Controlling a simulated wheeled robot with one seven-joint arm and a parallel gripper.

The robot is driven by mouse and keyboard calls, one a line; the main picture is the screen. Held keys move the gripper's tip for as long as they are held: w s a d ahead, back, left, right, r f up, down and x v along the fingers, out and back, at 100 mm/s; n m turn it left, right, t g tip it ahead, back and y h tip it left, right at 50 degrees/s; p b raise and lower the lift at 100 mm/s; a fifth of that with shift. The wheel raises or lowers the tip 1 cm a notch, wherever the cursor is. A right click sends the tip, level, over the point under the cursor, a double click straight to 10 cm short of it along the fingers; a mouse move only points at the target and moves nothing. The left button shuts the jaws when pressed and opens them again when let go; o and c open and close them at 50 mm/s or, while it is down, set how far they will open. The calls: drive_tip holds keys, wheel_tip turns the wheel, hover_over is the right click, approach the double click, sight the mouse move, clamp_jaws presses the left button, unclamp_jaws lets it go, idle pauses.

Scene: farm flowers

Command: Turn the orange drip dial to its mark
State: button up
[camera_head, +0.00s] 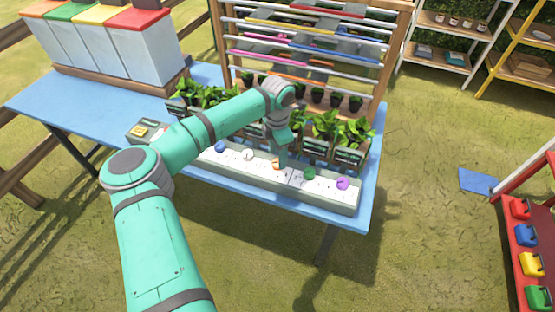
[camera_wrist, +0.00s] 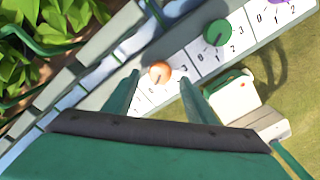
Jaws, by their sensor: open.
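The orange drip dial (camera_wrist: 159,73) is a small round knob with a dark pointer line, on a white panel strip with printed numbers. In the wrist view it lies between and just beyond the fingertips of my gripper (camera_wrist: 160,82). The fingers are open, one on each side of it, and I cannot tell whether they touch it. In the head view the orange dial (camera_head: 276,163) shows just below my gripper (camera_head: 281,160), partly covered by it. The numbers beside the dial are partly hidden by the fingers, so its setting is unclear.
A green dial (camera_wrist: 216,33) and a purple dial (camera_head: 342,184) sit to the right on the strip. A white dial (camera_head: 248,155) and a blue dial (camera_head: 221,146) sit to the left. Potted plants (camera_head: 325,125) stand close behind on the blue table (camera_head: 60,105).

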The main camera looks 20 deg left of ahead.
drive_tip(key=shift+f, duration=1.55)
drive_tip(key=c, duration=1)
drive_tip(key=shift+c, duration=0.2)
